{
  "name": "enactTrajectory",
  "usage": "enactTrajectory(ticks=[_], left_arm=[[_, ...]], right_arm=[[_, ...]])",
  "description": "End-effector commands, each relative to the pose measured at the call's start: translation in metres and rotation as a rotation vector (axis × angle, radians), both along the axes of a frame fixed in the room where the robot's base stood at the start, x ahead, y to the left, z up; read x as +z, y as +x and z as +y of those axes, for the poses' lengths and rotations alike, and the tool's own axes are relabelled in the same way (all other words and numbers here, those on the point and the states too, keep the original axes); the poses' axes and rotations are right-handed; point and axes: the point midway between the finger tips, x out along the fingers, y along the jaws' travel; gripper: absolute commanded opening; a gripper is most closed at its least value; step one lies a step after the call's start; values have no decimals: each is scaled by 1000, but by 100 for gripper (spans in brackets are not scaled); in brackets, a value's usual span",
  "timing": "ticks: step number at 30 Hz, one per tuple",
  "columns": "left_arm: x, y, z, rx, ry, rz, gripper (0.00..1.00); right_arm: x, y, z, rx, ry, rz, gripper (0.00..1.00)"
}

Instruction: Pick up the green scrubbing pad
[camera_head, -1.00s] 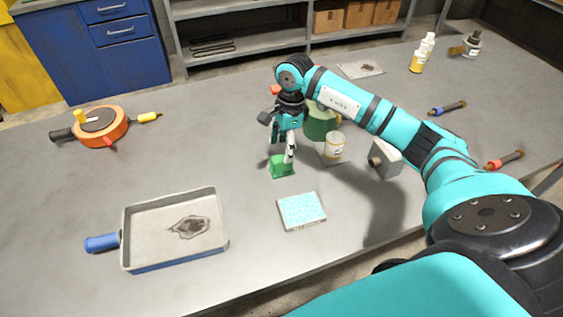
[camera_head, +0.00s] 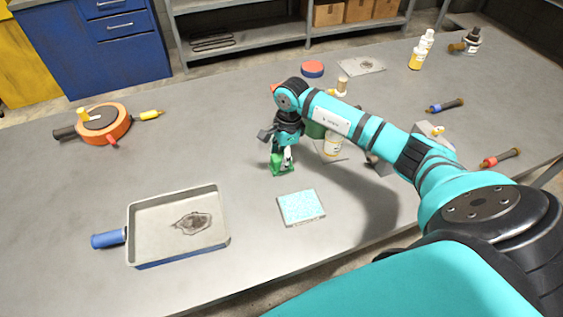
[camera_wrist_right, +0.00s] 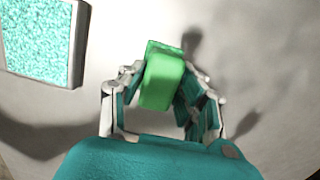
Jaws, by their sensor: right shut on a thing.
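The green scrubbing pad (camera_head: 279,169) is a small green block on the grey table, near its middle. My right gripper (camera_head: 282,162) reaches down over it from above. In the right wrist view the green pad (camera_wrist_right: 163,78) sits between the two fingers of my right gripper (camera_wrist_right: 162,95), which is shut on it. I cannot tell whether the pad still touches the table. My left gripper is in neither view.
A light-blue textured pad (camera_head: 301,207) lies just in front, and also shows in the wrist view (camera_wrist_right: 38,38). A stained tray with a blue handle (camera_head: 133,232) is front left.

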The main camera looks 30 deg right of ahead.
Motion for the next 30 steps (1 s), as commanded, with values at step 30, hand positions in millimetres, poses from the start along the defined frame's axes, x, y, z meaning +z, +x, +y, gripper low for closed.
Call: enactTrajectory(ticks=[30], left_arm=[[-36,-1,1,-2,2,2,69]], right_arm=[[35,-47,-11,2,-6,0,0]])
